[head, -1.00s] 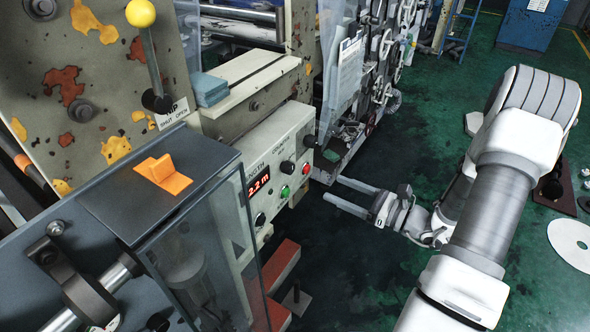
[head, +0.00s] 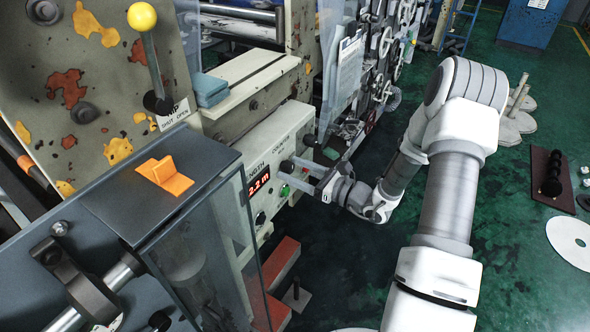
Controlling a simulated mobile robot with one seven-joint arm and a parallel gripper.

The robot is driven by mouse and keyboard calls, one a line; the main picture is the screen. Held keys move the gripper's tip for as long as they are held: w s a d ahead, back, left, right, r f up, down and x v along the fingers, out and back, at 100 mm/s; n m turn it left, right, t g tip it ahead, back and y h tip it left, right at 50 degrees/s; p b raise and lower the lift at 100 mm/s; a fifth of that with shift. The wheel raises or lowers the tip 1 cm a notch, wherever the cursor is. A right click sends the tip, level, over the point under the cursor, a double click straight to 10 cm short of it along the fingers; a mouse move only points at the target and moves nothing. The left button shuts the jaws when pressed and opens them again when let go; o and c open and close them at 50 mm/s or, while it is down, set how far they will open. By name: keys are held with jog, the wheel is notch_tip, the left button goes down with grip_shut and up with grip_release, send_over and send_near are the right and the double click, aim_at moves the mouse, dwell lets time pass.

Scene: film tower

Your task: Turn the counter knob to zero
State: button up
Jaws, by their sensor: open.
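The cream control panel (head: 240,165) on the machine carries a lit red display (head: 259,183) that seems to read 2.2 m. A dark knob (head: 287,166) is right of the display, partly hidden by my fingers. A second black knob (head: 260,218) sits below the display, and a third (head: 309,141) near the panel's right edge.
A green button (head: 284,191) is just below my fingertips. A hanging clear sheet (head: 340,70) is behind the panel's right end.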

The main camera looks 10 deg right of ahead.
grip_shut()
jog(key=shift+m, duration=0.3)
jog(key=m+p, duration=0.3)
jog(key=m, duration=0.1)
jog(key=shift+r, duration=0.15)
jog(key=m+p, duration=0.2)
jog(key=m, duration=0.2)
jog(key=shift+m+p, duration=0.35)
jog(key=shift+m, duration=0.05)
jog(key=m+p, duration=0.2)
jog(key=m, duration=0.2)
jog(key=shift+d, duration=0.1)
jog(key=shift+m+p, duration=0.9)
jog(key=shift+m, duration=1.3)
